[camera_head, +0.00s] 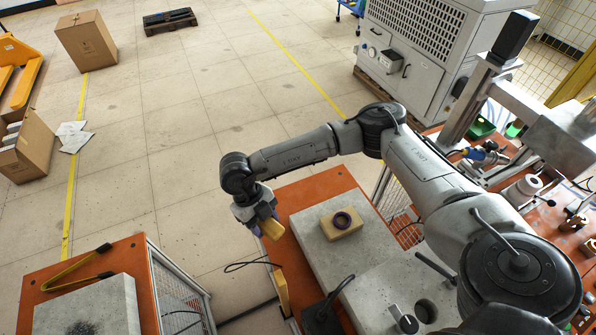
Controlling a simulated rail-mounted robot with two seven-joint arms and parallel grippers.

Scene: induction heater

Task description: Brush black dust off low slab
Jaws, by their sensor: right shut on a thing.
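A grey concrete slab (105,296) lies on the orange-topped table at the lower left. A patch of black dust (82,328) shows on it at the bottom edge of the picture, partly cut off. My left gripper is not in view.
Yellow-and-black tongs (75,272) lie behind the dusty slab. A wooden block with a dark ring (342,222) sits on a concrete slab (312,220) on the middle table (313,187). A gap with mesh sides separates the tables. An orange workbench with tools stands right.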

